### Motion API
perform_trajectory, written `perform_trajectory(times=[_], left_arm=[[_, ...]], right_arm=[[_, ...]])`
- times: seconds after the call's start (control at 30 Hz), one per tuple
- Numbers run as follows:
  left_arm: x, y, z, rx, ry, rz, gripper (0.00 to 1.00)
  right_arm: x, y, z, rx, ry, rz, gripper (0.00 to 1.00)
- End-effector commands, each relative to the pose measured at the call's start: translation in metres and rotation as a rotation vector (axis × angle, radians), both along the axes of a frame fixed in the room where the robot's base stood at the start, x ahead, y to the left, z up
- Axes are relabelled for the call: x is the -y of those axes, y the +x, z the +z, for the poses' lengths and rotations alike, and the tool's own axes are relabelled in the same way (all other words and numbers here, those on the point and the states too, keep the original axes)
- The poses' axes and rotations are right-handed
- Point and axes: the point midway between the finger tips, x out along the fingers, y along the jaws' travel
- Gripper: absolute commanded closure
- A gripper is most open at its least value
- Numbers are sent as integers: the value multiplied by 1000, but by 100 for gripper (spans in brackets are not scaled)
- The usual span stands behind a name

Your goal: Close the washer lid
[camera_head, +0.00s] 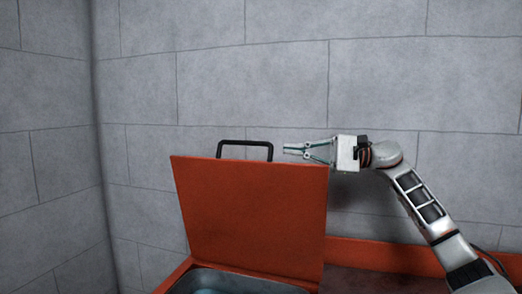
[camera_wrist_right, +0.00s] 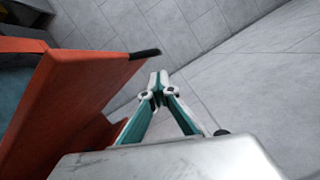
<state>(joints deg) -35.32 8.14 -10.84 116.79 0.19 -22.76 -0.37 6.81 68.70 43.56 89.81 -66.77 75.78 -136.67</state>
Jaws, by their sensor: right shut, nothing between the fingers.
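The washer is orange-red with a metal basin (camera_head: 225,282) below. Its orange lid (camera_head: 250,215) stands raised, close to upright, with a black handle (camera_head: 245,144) on its top edge. In the right wrist view the lid (camera_wrist_right: 75,95) fills the left side and the end of the handle (camera_wrist_right: 146,53) shows near the fingertips. My right gripper (camera_head: 287,148) is shut and empty, just right of the handle at about its height, pointing left. It also shows in the wrist view (camera_wrist_right: 158,78). Contact with the handle is not visible. My left gripper is out of view.
A grey block wall (camera_head: 380,80) stands behind the washer and another wall (camera_head: 45,150) is at the left. An orange-red edge (camera_head: 385,256) runs along the back to the right of the lid. The space above the lid is clear.

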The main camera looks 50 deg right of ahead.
Motion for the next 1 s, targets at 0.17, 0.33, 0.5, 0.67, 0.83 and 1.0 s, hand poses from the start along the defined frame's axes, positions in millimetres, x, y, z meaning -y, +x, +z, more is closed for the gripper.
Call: perform_trajectory(times=[0.17, 0.33, 0.5, 0.67, 0.83, 1.0], left_arm=[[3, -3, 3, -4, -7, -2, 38], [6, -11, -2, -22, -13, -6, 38], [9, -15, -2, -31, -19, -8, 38], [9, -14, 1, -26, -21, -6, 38], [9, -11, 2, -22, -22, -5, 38], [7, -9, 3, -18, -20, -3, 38]], right_arm=[[-20, 21, 7, 4, -3, 1, 100], [-36, 40, 8, 3, -3, 1, 100], [-46, 53, 10, 4, -1, 1, 100], [-52, 60, 9, 2, 1, 0, 100], [-54, 63, 8, 1, 0, 0, 100], [-54, 63, 8, 1, 1, 0, 100]])
